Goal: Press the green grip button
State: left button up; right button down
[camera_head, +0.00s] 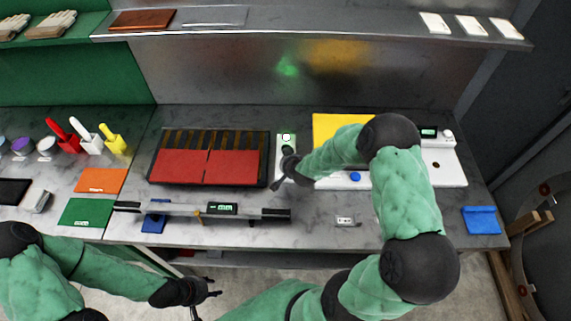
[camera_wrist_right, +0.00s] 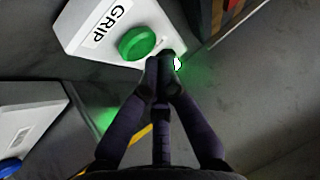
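The green grip button (camera_wrist_right: 137,42) is a round cap on a white box (camera_wrist_right: 100,30) labelled GRIP. In the head view the white box (camera_head: 281,171) stands right of the red tray, partly hidden by my right gripper (camera_head: 284,178). In the wrist view my right gripper (camera_wrist_right: 165,64) is shut and empty. Its fingertips are together at the button's lower right edge; I cannot tell whether they touch it. My left gripper (camera_head: 215,286) is open and empty, low in front of the bench.
A red-bottomed tray (camera_head: 180,165) lies left of the box. A long level-like bar (camera_head: 185,209) lies in front. A shelf (camera_head: 300,18) runs above.

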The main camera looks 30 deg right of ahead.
jog(key=shift+r, duration=0.15)
jog(key=shift+r+p, duration=1.95)
jog(key=shift+r, duration=0.55)
